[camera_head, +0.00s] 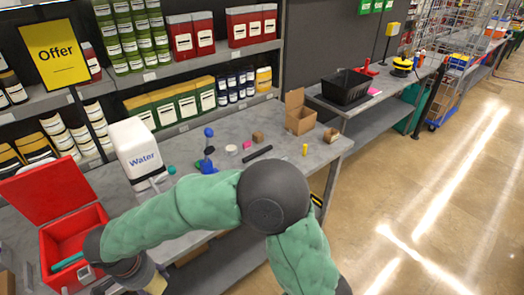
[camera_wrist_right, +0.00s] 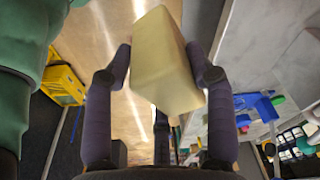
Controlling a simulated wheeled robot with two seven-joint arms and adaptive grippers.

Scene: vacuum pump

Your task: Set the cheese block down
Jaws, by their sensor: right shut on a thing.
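The cheese block (camera_wrist_right: 163,65) is a pale yellow block that fills the upper middle of the right wrist view. My right gripper (camera_wrist_right: 165,75) is shut on it, with dark fingers against its two sides. The block is clear of any surface in that view, with brown floor behind it and the grey tabletop to the right. In the head view my green right arm reaches across to the lower left, its wrist beside the red box. A pale yellow patch shows at the bottom edge there, and the fingers are mostly hidden. My left gripper is not in view.
The grey table (camera_head: 320,152) holds an open red box (camera_head: 62,225), a white water container (camera_head: 137,150), a blue-and-grey device (camera_head: 208,155), a cardboard box (camera_head: 299,115) and small parts. Stocked shelves stand behind. Bare tabletop shows right of the small parts.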

